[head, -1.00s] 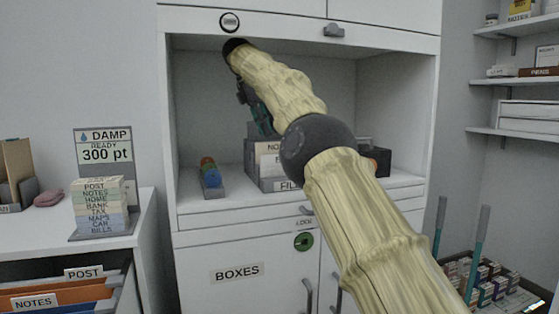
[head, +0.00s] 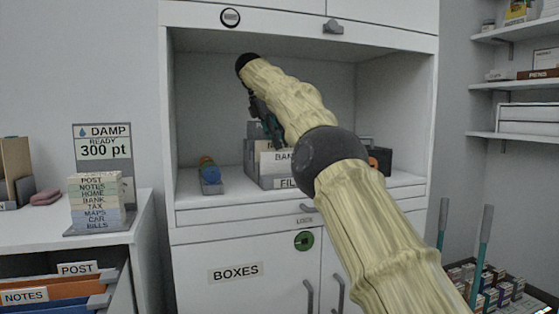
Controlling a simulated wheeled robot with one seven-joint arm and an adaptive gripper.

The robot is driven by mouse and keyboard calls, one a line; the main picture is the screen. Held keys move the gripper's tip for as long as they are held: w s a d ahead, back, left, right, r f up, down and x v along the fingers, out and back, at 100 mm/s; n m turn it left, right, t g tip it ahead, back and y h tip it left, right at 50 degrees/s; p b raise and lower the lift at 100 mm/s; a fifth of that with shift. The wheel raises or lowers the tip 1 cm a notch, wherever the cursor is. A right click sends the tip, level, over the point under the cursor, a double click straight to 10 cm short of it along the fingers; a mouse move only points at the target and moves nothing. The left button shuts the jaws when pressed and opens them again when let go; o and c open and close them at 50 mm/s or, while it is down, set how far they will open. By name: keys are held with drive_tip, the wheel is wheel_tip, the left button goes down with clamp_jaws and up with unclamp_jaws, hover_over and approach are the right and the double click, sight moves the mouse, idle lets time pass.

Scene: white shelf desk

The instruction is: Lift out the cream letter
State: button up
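I cannot make out a cream letter in the head view. A grey file box (head: 268,181), its label starting "FIL", stands in the open shelf compartment. Upright cards or folders (head: 272,160) are in it, the front one lettered "BAN". My gripper (head: 272,132) is dark and teal and reaches down at the top of the file box. Its fingertips are too small and partly hidden by my arm, so I cannot tell whether it is open or holds anything. My arm also covers the right part of the file box.
A small rack with coloured rolls (head: 210,172) stands left of the file box. A dark box (head: 379,158) is to the right, partly behind my arm. A stack of labelled cards (head: 96,202) sits on the left cabinet.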

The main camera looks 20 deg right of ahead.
drive_tip(key=shift+f, duration=0.2)
idle(0.6)
clamp_jaws()
